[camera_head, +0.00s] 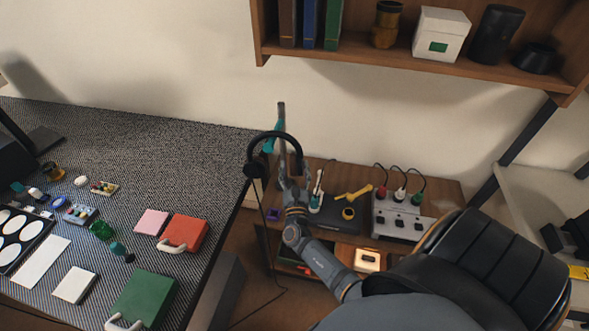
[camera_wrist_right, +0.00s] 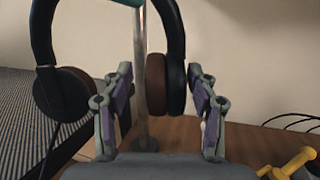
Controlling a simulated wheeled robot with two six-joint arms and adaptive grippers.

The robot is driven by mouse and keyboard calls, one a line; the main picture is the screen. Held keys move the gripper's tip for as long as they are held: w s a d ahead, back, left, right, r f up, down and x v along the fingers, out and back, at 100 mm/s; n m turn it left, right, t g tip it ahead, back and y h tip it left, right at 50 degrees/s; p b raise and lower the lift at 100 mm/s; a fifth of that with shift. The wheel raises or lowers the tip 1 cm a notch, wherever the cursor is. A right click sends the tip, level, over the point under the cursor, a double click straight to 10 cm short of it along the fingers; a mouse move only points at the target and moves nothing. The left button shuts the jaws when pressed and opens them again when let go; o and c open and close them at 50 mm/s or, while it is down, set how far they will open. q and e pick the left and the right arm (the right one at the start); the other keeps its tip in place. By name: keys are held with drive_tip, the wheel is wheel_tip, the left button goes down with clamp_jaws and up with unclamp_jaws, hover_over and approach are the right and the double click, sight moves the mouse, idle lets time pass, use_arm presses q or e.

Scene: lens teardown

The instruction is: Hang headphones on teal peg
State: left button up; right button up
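The black headphones (camera_head: 252,158) hang with their headband over the teal peg (camera_head: 270,143) on a grey upright post. In the right wrist view the headphones (camera_wrist_right: 177,30) show large, with a piece of the teal peg (camera_wrist_right: 127,2) at the top edge. My right gripper (camera_head: 291,178) is just in front of the post. In the wrist view its fingers (camera_wrist_right: 160,88) are spread apart, with the post and the brown-padded right ear cup between them. A gap shows on the left; on the right, contact is hard to tell. My left gripper is not in view.
A low wooden bench (camera_head: 440,190) carries a grey power box (camera_head: 400,217) with plugs and a yellow tool (camera_head: 354,192). The patterned table (camera_head: 150,140) with many small items is at the left. A shelf (camera_head: 400,55) is above. The headphone cable (camera_head: 264,225) hangs toward the floor.

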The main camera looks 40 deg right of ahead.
drive_tip(key=shift+f, duration=0.1)
drive_tip(key=shift+s, duration=0.1)
drive_tip(key=v, duration=1.2)
